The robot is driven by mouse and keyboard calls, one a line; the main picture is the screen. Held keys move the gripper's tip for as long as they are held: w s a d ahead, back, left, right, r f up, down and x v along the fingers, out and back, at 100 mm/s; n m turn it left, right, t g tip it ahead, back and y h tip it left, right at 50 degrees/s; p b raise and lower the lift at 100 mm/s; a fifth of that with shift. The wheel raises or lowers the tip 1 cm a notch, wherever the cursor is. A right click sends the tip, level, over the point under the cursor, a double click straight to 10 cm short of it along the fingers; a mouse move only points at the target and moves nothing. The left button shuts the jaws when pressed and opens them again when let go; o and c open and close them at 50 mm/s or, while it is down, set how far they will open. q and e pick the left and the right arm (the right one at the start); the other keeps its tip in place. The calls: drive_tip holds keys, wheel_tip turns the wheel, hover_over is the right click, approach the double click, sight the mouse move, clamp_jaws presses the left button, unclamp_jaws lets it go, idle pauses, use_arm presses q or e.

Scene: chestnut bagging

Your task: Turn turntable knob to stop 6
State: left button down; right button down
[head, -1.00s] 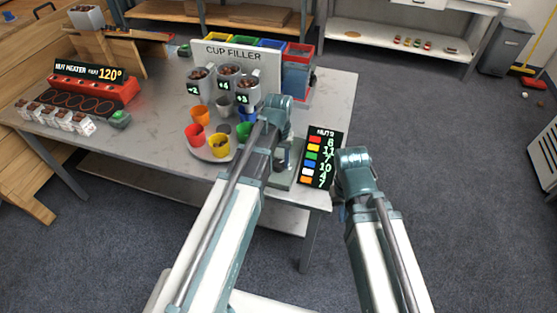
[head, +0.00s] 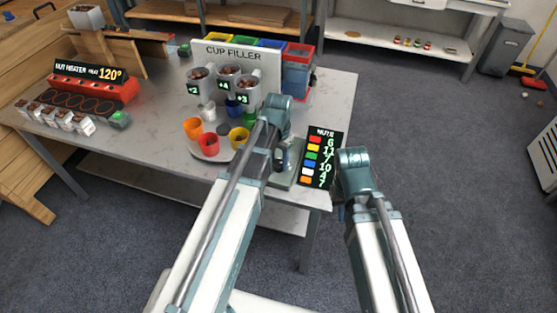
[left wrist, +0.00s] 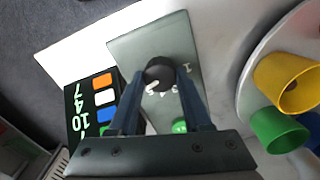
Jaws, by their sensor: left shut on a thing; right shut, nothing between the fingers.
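The knob (left wrist: 159,72) is a dark round cap on a grey-green plate (left wrist: 183,40). My left gripper (left wrist: 160,80) is shut on it, one finger on each side. In the head view my left arm hides most of the knob, and the plate (head: 287,178) shows at the table's front right. The turntable (head: 203,156) carries orange (head: 193,128), red (head: 207,145), yellow (head: 239,138), blue (head: 234,108), white (head: 208,112) and green (head: 250,119) cups. My right gripper (head: 340,205) is mostly hidden behind its wrist, off the table's right side.
The cup filler (head: 232,53) with nut-filled hoppers stands behind the turntable. A dark number board (head: 320,158) stands right of the knob plate. The nut heater (head: 95,88) is at the table's left. The table (head: 150,150) is bare left of the turntable.

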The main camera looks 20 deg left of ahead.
sight(279, 164)
use_arm(q)
drive_tip(key=shift+c, duration=1.7)
unclamp_jaws()
drive_tip(key=shift+r, duration=0.1)
wheel_tip(279, 164, up, 14)
drive_tip(key=p, duration=1.3)
drive_tip(key=shift+f+p, duration=0.2)
drive_tip(key=shift+p, duration=0.2)
drive_tip(key=s+d+y, duration=0.1)
drive_tip(key=s+d, duration=0.9)
drive_tip(key=s, duration=0.4)
drive_tip(key=shift+s+d, duration=0.15)
drive_tip(key=shift+s, duration=0.05)
